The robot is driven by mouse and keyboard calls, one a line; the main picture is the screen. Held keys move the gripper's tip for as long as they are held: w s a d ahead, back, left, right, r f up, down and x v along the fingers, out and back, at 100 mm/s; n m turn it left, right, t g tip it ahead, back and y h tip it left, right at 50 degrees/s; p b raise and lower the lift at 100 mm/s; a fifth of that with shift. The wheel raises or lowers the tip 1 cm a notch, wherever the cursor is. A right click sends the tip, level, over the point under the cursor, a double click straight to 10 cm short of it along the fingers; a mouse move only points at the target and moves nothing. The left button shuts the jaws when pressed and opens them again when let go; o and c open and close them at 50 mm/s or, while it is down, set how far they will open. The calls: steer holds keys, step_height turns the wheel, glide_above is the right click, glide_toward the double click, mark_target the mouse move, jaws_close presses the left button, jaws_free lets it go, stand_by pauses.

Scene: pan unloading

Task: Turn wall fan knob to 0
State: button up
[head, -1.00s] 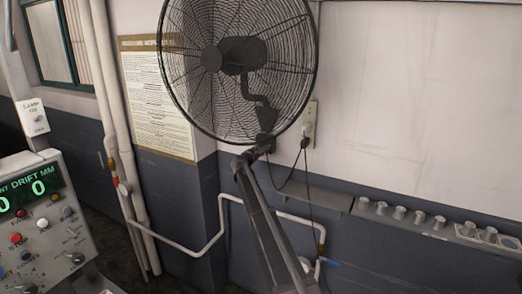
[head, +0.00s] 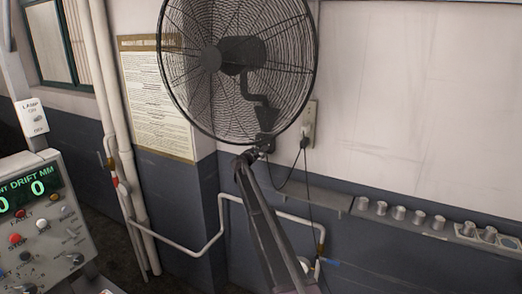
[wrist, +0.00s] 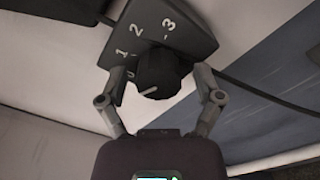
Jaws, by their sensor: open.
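The wall fan (head: 240,62) is a dark caged fan on the wall. Its black round knob (wrist: 163,76) sits on a dark control plate (wrist: 190,32) marked 1, 2 and 3 in the wrist view. A further mark beside the 1 is partly hidden, seemingly the 0. The knob's white pointer line points left and slightly down, just below that mark. My gripper (wrist: 163,84) is open, with one finger on each side of the knob; contact is not clear. In the head view, my gripper (head: 258,153) is small, just under the fan's mount.
A dark cable (wrist: 265,95) runs right of the knob. A wall socket (head: 309,122) is right of the fan. White pipe (head: 215,240) runs below. A shelf with several small metal items (head: 398,213) is at right, a control panel (head: 38,215) at left.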

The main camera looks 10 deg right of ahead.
steer(key=v, duration=1.2)
stand_by(0.3)
steer(key=s+d+f+m+g+y, duration=0.1)
steer(key=s+d+f+m+g, duration=0.25)
steer(key=s, duration=0.55)
steer(key=s+d+f+m+g+y, duration=0.1)
steer(key=s+d+f+m+g, duration=0.1)
steer(key=s+d+f+m, duration=0.45)
steer(key=s+d+f+m+g, duration=0.2)
steer(key=s+f+g, duration=0.1)
steer(key=s, duration=0.7)
steer(key=s+a+f+m+g+y, duration=0.1)
steer(key=s+f+m+g+y, duration=0.1)
steer(key=s, duration=0.7)
steer(key=s+a+f+m+g+y+b, duration=0.1)
steer(key=s+a+f+m+g+y, duration=0.1)
steer(key=s, duration=0.6)
steer(key=s+a+f+m+g+y, duration=0.1)
steer(key=s+f+m+g+y, duration=0.1)
steer(key=s, duration=0.7)
steer(key=f+y, duration=0.1)
steer(key=y, duration=0.1)
steer(key=shift+s+a+m+y, duration=0.25)
steer(key=shift+s+m+y, duration=0.05)
steer(key=shift+s, duration=0.05)
